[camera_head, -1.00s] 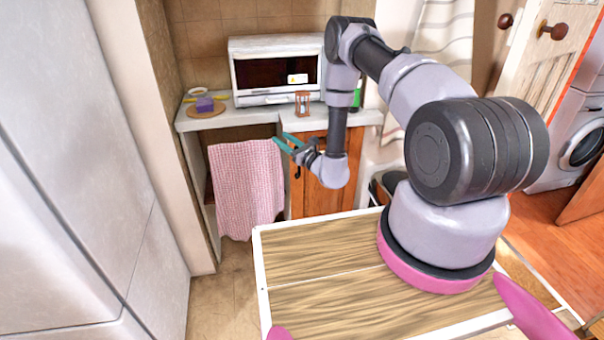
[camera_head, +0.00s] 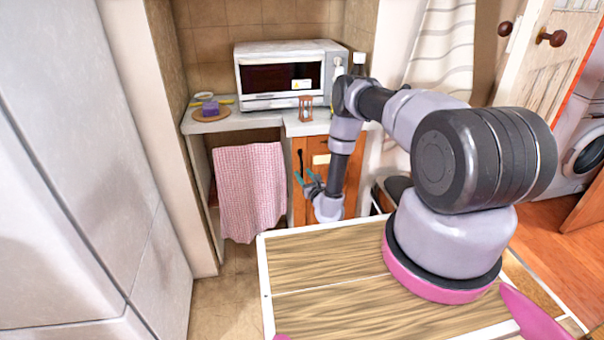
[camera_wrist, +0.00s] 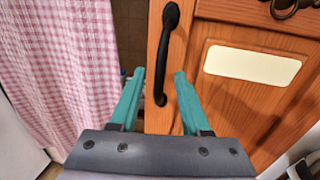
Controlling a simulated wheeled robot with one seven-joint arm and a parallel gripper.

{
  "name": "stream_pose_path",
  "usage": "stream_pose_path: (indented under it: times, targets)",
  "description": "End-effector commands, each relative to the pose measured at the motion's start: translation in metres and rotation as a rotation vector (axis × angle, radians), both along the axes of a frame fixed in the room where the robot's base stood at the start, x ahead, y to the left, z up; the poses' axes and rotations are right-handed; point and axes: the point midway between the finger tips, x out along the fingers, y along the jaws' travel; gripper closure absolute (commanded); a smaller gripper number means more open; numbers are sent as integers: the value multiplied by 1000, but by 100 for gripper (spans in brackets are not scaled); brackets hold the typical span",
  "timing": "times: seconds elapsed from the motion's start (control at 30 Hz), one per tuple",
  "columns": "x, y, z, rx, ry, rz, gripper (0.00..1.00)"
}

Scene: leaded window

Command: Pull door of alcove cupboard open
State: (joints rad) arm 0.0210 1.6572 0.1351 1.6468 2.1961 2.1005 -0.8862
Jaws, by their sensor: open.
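The alcove cupboard's wooden door (camera_head: 325,149) is under the counter, to the right of the pink checked cloth; it also shows in the wrist view (camera_wrist: 226,100). It looks shut. Its dark curved handle (camera_wrist: 165,52) runs upright near the door's left edge; in the head view the handle (camera_head: 300,163) is small. My gripper (camera_wrist: 158,76) is open with teal fingers, one to each side of the handle's lower end in the wrist view. I cannot tell whether the fingers touch it. In the head view my gripper (camera_head: 303,178) is close to the door front at handle height.
The pink checked cloth (camera_head: 250,190) hangs just left of the door. A microwave (camera_head: 280,75), an hourglass (camera_head: 305,108) and a purple block (camera_head: 210,107) stand on the counter (camera_head: 240,122). A pale label (camera_wrist: 252,64) is on the door.

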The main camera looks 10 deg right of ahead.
Motion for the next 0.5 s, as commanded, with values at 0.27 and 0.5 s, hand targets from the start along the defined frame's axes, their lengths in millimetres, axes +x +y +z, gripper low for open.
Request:
stream_pose_path:
  times: [0.27,0.5]
  targets:
    - [20,4,0,2,0,0,53]
    - [20,4,0,2,1,0,57]
